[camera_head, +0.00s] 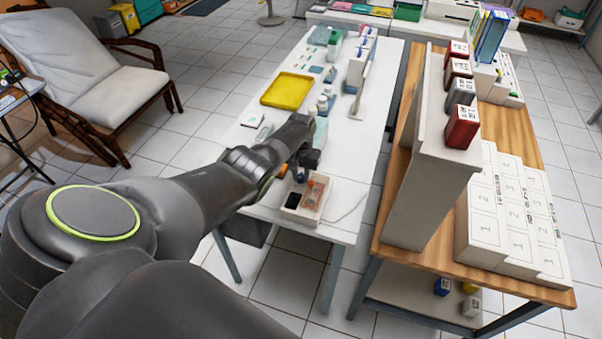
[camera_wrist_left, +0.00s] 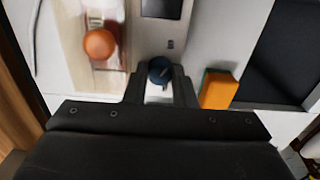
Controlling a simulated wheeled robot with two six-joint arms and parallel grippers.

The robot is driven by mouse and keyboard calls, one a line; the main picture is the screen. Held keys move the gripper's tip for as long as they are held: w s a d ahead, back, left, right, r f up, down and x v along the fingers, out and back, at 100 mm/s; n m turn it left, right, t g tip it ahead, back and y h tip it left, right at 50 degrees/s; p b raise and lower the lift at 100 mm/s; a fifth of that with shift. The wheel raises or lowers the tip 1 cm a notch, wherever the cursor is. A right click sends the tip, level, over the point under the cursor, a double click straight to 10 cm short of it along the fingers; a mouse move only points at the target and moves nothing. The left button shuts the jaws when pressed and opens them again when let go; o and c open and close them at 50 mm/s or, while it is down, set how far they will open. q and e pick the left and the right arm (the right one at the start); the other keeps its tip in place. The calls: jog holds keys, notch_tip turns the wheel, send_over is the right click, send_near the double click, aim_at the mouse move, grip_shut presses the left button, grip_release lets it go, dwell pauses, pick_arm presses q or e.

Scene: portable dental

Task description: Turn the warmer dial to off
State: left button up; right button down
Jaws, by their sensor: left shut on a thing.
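The warmer (camera_head: 318,214) is a pale box at the near end of the white table. In the left wrist view its pale front (camera_wrist_left: 185,55) carries a dark display and a small dark switch. The dial (camera_wrist_left: 160,68) is a round dark blue knob on this front. My left gripper (camera_wrist_left: 160,82) is shut on the dial, with a finger on each side; in the head view the gripper (camera_head: 303,168) is beside the warmer. The dial's markings cannot be read. My right gripper is not in view.
An orange ball (camera_wrist_left: 100,43) shows on the warmer's clear-sided part. An orange block (camera_wrist_left: 218,90) is close beside my left fingers. A yellow tray (camera_head: 287,90) and white bottles (camera_head: 323,104) stand farther along the table.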

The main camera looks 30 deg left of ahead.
aim_at(301, 175)
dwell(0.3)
pick_arm(q)
jog(key=o, duration=1)
jog(key=shift+r, duration=0.15)
jog(key=shift+r+p, duration=0.9)
jog(key=shift+p, duration=0.05)
notch_tip(301, 175, up, 5)
jog(key=p, duration=0.4)
jog(key=shift+w+a, duration=0.1)
jog(key=shift+r+p, duration=0.35)
jog(key=shift+r, duration=0.2)
